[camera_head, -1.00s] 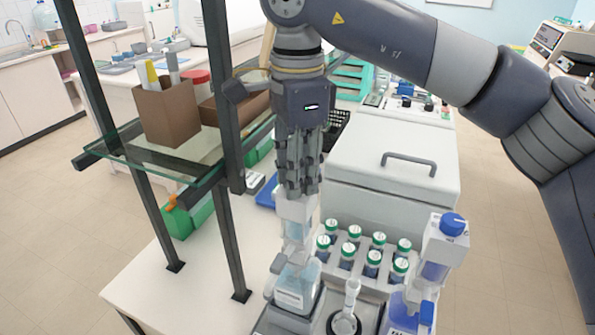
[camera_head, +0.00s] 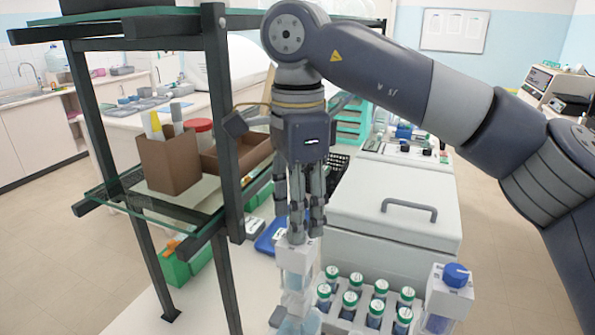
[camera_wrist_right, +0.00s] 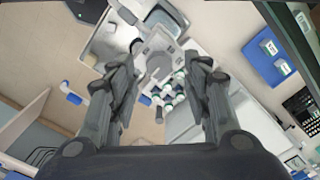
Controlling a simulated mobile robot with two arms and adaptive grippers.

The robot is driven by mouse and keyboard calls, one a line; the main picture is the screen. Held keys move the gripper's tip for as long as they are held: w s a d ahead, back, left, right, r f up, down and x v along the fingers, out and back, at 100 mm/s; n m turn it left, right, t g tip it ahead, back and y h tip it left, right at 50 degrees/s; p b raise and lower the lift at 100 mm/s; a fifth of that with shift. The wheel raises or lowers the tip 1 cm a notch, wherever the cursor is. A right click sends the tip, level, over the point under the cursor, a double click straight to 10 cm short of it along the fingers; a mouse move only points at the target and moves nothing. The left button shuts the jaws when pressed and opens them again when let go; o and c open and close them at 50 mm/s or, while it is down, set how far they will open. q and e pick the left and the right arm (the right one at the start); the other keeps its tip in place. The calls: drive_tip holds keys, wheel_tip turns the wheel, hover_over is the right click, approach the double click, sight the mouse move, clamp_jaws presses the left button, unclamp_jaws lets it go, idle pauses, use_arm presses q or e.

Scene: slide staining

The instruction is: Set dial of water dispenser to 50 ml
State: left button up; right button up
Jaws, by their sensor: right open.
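The water dispenser (camera_head: 296,262) has a white head on a clear body with pale blue liquid, and stands at the bottom middle of the head view. Its lower part is cut off by the frame edge. My right gripper (camera_head: 298,236) points down directly over its head, fingers apart. In the right wrist view, my right gripper (camera_wrist_right: 163,66) is open, with the white dispenser head (camera_wrist_right: 158,42) seen between the fingertips. I cannot tell whether the fingers touch it. The dial and its setting cannot be made out. My left gripper is not in view.
Several green-capped bottles (camera_head: 350,299) stand right of the dispenser. A blue-capped dispenser (camera_head: 455,275) stands further right. A dark-framed shelf (camera_head: 222,130) with brown boxes (camera_head: 168,160) rises close on the left. A white lidded machine (camera_head: 395,205) stands behind.

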wheel_tip(320, 180, up, 10)
idle(0.3)
drive_tip(key=shift+f, duration=0.1)
